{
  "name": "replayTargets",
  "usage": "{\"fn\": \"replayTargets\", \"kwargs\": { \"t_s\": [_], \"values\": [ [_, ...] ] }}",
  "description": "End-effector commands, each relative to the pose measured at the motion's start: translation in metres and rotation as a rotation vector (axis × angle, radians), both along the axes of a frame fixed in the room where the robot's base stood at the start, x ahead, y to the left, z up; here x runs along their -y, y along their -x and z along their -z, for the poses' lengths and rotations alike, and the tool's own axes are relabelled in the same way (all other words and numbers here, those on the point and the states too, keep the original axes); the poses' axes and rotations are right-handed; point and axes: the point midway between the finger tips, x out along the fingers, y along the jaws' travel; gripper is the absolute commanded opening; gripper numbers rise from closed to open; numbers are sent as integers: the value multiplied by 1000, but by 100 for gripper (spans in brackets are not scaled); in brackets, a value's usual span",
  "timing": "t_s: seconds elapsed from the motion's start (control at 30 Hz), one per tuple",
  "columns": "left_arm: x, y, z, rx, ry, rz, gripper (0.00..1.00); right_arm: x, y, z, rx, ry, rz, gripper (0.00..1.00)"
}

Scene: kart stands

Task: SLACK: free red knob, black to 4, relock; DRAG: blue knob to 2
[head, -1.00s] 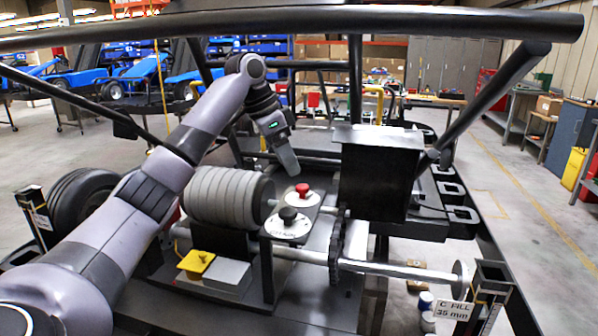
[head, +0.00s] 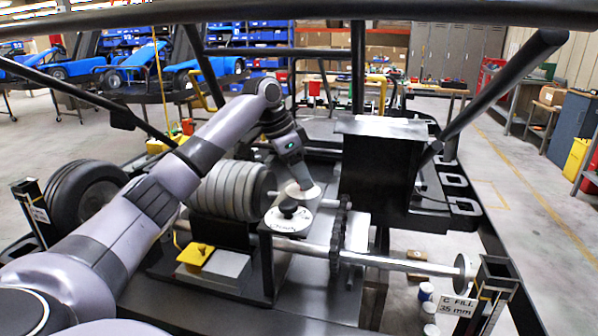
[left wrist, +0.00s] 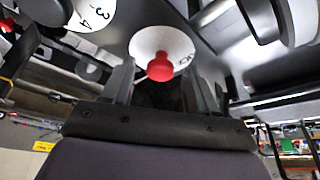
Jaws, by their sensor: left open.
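The red knob (left wrist: 160,66) sits on a round white plate (left wrist: 176,40) in the left wrist view. My left gripper (left wrist: 160,82) is open, its fingers on either side of the red knob, with no grip visible. In the head view my left gripper (head: 298,182) reaches down over that plate and hides the red knob. The black knob (head: 288,207) stands on a white dial (head: 289,224) just in front of it. A dial with the numerals 3 and 4 (left wrist: 92,14) shows at the top left of the left wrist view. I see no blue knob. My right gripper is out of view.
A ribbed grey cylinder (head: 228,190) lies left of the knobs. A black box (head: 380,175) stands to the right. A metal shaft (head: 400,263) crosses in front, near a "C FILL 35 mm" label (head: 458,306). Black frame bars pass overhead.

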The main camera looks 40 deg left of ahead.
Motion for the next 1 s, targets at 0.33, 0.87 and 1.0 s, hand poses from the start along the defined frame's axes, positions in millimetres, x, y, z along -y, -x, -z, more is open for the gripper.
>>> {"fn": "replayTargets", "kwargs": {
  "t_s": [0.33, 0.87, 1.0],
  "values": [
    [0, 0, 0, 0, 0, 0, 3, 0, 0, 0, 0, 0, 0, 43],
    [2, 1, 0, 0, -1, -168, 3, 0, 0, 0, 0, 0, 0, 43],
    [4, 1, 0, 2, -1, -288, 3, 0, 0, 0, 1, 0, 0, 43]
  ]
}}
